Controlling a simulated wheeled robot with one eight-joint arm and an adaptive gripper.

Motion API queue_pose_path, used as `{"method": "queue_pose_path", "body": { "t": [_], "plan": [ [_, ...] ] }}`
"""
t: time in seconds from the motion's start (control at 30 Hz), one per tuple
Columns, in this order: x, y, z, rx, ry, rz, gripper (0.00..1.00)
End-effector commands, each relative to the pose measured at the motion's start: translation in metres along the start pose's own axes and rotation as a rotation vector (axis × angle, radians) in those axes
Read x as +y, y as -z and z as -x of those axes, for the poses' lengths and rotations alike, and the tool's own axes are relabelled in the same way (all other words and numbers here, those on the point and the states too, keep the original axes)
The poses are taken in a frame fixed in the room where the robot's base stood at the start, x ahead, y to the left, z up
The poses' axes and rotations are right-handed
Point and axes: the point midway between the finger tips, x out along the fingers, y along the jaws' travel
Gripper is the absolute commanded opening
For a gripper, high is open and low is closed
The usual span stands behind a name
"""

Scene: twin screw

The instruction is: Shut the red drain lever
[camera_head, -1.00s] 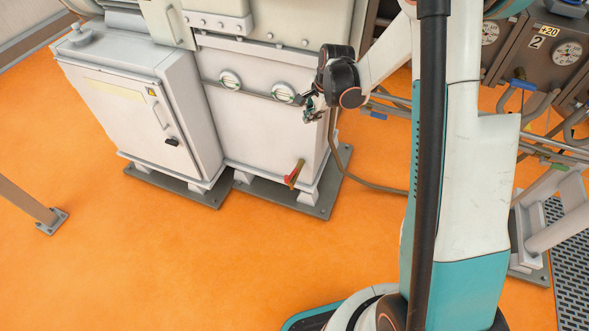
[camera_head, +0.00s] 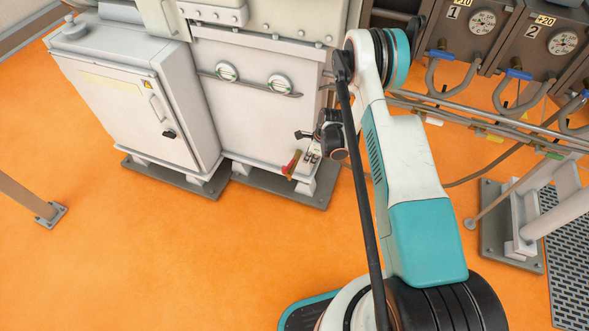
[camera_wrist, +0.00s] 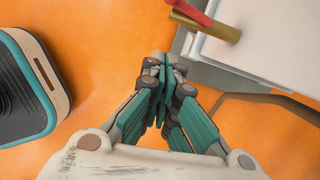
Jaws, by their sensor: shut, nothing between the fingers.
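The red drain lever (camera_head: 289,162) sits low on the front of the pale cabinet, on a brass-coloured stem (camera_head: 297,156), and slants in the head view. In the wrist view the red lever (camera_wrist: 193,9) and its brass stem (camera_wrist: 208,26) show at the top, cut by the frame edge. My gripper (camera_head: 312,156) is just right of the lever in the head view. In the wrist view my gripper (camera_wrist: 163,62) has its fingers together and empty, with the lever apart from the fingertips, up and to the right. Whether the gripper touches the lever cannot be told from the head view.
The pale cabinet (camera_head: 258,120) stands on grey foot plates (camera_head: 300,195). A grey control box (camera_head: 135,110) is to its left. Pipes and gauges (camera_head: 482,22) are at the back right. A thin hose (camera_wrist: 265,100) crosses the wrist view. Orange floor (camera_head: 150,250) in front is open.

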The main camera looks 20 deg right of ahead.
Motion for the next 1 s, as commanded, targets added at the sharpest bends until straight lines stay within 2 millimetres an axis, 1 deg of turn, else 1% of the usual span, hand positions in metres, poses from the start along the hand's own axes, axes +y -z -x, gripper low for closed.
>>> {"method": "queue_pose_path", "body": {
  "t": [0.23,0.37,0.47,0.7,0.87,1.0],
  "plan": [
    [0.0,0.0,-0.001,0.0,0.001,0.002,0.0],
    [0.0,0.0,-0.01,0.0,0.001,0.002,0.0],
    [0.0,0.0,-0.025,0.0,0.001,0.003,0.0],
    [0.0,0.0,-0.074,0.0,0.001,0.003,0.0],
    [-0.001,0.001,-0.103,0.0,0.002,0.003,0.0],
    [0.0,-0.021,-0.104,0.0,0.001,0.005,0.0]
  ]
}}
